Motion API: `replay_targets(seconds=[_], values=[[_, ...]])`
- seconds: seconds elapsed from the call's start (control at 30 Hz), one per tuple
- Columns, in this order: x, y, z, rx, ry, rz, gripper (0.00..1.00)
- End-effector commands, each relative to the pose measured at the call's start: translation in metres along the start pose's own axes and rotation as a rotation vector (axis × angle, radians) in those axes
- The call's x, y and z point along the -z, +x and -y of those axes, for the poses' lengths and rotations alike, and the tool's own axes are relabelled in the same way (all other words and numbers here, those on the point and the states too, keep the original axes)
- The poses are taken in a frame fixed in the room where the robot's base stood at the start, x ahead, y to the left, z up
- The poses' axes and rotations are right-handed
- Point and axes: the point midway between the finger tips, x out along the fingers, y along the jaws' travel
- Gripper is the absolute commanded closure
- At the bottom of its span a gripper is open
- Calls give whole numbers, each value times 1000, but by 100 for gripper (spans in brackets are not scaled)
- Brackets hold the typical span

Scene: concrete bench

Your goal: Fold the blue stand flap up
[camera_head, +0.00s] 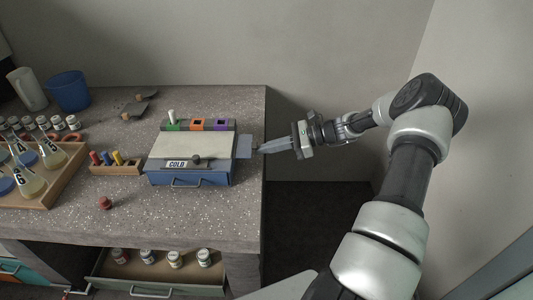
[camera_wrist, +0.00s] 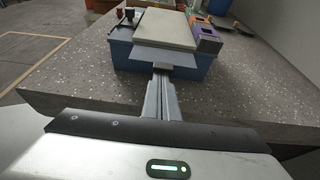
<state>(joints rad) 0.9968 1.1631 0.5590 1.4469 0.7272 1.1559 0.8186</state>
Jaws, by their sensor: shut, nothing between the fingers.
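The blue stand flap (camera_head: 244,146) is a blue-grey plate sticking out from the right side of a blue box (camera_head: 190,177) marked COLD. In the wrist view the flap (camera_wrist: 165,58) slopes outward toward me from the box's near side. My gripper (camera_head: 262,149) reaches in from the right with its fingers shut and empty. In the wrist view the fingertips of my gripper (camera_wrist: 161,74) are at the flap's outer edge and seem partly hidden under it. I cannot tell whether they touch it.
Green, orange (camera_head: 197,125) and purple holders line the box's back. A wooden block with coloured pegs (camera_head: 115,165) and a flask rack (camera_head: 50,178) stand to the left. A red knob-like item (camera_head: 104,203) lies in front. The bench's right edge is close to the flap, with free space beyond.

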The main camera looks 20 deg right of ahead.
Motion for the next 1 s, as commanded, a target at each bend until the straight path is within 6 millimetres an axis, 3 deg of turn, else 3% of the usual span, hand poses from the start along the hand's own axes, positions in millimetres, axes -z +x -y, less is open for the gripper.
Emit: replay_targets(seconds=[0.67,1.0], values=[[-10,-4,0,-2,-1,-75,100],[-38,-10,0,-5,-5,-275,100]])
